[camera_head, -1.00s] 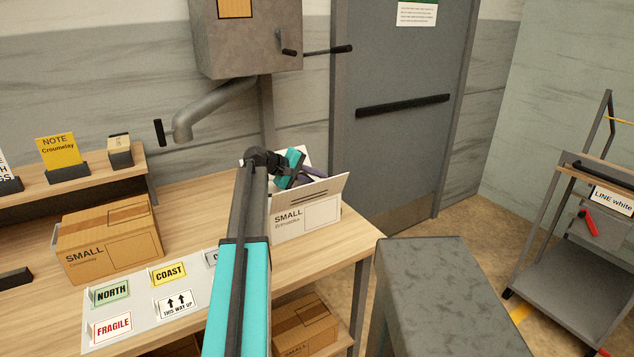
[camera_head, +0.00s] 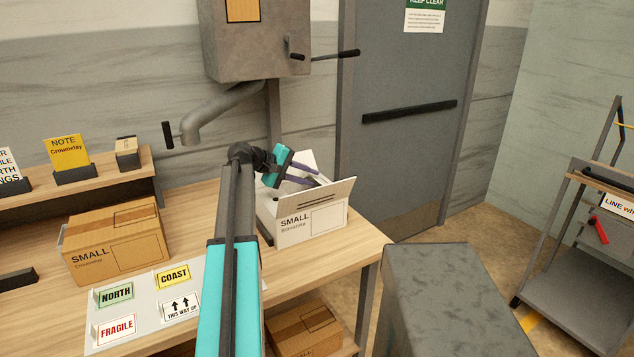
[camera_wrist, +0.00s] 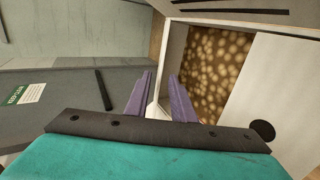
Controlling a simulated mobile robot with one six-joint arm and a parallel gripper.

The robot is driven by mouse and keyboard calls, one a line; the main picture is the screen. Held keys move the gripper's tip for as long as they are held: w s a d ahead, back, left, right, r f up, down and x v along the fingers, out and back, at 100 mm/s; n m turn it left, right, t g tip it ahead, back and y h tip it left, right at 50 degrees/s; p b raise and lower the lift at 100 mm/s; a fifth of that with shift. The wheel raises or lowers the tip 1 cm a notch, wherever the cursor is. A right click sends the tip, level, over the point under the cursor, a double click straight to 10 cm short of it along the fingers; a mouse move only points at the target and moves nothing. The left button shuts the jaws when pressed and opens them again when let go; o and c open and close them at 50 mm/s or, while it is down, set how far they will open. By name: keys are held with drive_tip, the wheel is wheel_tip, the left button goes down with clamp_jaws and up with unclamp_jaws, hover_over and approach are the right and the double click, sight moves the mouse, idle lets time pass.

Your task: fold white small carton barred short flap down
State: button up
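The white small carton (camera_head: 312,222) stands open on the right end of the bench. A flap with dark bars (camera_head: 330,192) stands up along its front side; a barred flap (camera_wrist: 240,12) also shows at the top of the wrist view. A plain white flap (camera_wrist: 280,80) with a black dot is at the right there, and another white flap (camera_head: 303,160) stands at the carton's back. My gripper (camera_head: 314,178) is above the carton's opening, its purple fingers apart. In the wrist view its fingers (camera_wrist: 158,75) have a narrow white edge between them; contact is unclear.
A brown small carton (camera_head: 115,245) and a sign sheet (camera_head: 145,318) lie to the left on the bench. A grey pipe (camera_head: 215,112) and box (camera_head: 255,45) are on the wall behind. A grey block (camera_head: 440,300) is in the right foreground and a cart (camera_head: 575,300) at far right.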

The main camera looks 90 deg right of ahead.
drive_tip(key=v, duration=0.6)
drive_tip(key=shift+w+a+r+b, duration=0.2)
drive_tip(key=shift+w+r+b, duration=0.05)
drive_tip(key=shift+b, duration=0.15)
